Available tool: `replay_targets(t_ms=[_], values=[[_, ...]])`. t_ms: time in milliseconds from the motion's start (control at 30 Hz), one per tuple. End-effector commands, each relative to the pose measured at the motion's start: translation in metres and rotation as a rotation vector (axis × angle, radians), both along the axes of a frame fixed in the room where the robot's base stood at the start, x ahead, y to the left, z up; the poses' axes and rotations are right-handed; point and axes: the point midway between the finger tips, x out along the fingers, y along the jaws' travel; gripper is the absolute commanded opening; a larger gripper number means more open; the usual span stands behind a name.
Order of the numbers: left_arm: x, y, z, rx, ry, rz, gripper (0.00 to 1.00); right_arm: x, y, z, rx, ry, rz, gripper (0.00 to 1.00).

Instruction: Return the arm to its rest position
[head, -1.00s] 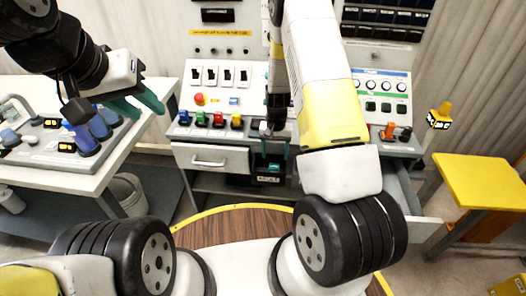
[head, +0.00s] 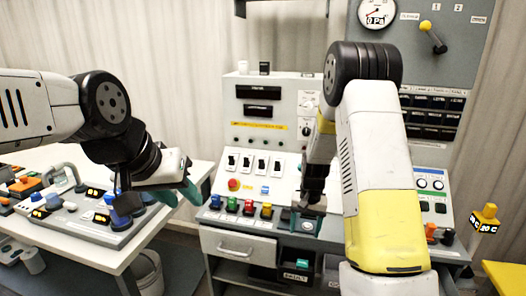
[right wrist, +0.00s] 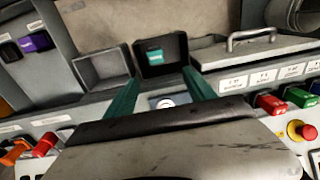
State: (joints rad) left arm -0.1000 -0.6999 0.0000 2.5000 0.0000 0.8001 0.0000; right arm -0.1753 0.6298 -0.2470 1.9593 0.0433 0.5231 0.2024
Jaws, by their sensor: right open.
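My right arm (head: 380,170) reaches up and forward over the control console. Its gripper (right wrist: 160,92) is open and empty in the right wrist view, with the two green fingers apart above the console's front edge. In the head view the right gripper (head: 308,215) is partly hidden by its own arm. My left gripper (head: 182,196) has its green fingers apart, empty, at the right edge of the left table.
The console (head: 262,172) has switches and coloured buttons. A black bin (right wrist: 180,64) holds a teal block (right wrist: 155,56); an empty grey tray (right wrist: 100,72) is beside it. The left table (head: 125,258) carries several devices. A yellow stool (head: 508,276) stands at the right.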

Motion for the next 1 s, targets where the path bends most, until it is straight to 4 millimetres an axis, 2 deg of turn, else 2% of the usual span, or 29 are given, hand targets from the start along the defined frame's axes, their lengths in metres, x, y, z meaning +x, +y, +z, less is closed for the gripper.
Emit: replay_targets(t_ms=[33, 200, 367, 500, 600, 733, 900, 1000], values=[[0.0, 0.0, 0.0, 0.0, 0.0, 0.0, 0.36, -0.002, 0.001, 0.027, 0.018, -0.031, 0.005, 0.63], [0.0, 0.0, 0.0, 0.0, 0.0, 0.0, 0.36, -0.026, 0.008, 0.109, 0.073, -0.119, 0.047, 0.63], [0.0, 0.0, 0.0, 0.0, 0.0, 0.0, 0.36, -0.061, 0.012, 0.175, 0.106, -0.208, 0.096, 0.63], [0.0, 0.0, 0.0, 0.0, 0.0, 0.0, 0.36, -0.099, 0.014, 0.223, 0.122, -0.287, 0.145, 0.63], [0.0, 0.0, 0.0, 0.0, 0.0, 0.0, 0.36, -0.13, 0.015, 0.249, 0.123, -0.344, 0.181, 0.63], [0.0, 0.0, 0.0, 0.0, 0.0, 0.0, 0.36, -0.171, 0.016, 0.276, 0.113, -0.417, 0.228, 0.63], [0.0, 0.0, 0.0, 0.0, 0.0, 0.0, 0.36, -0.214, 0.016, 0.293, 0.089, -0.492, 0.276, 0.63], [0.0, 0.0, 0.0, 0.0, 0.0, 0.0, 0.36, -0.229, 0.016, 0.296, 0.077, -0.519, 0.292, 0.63]])
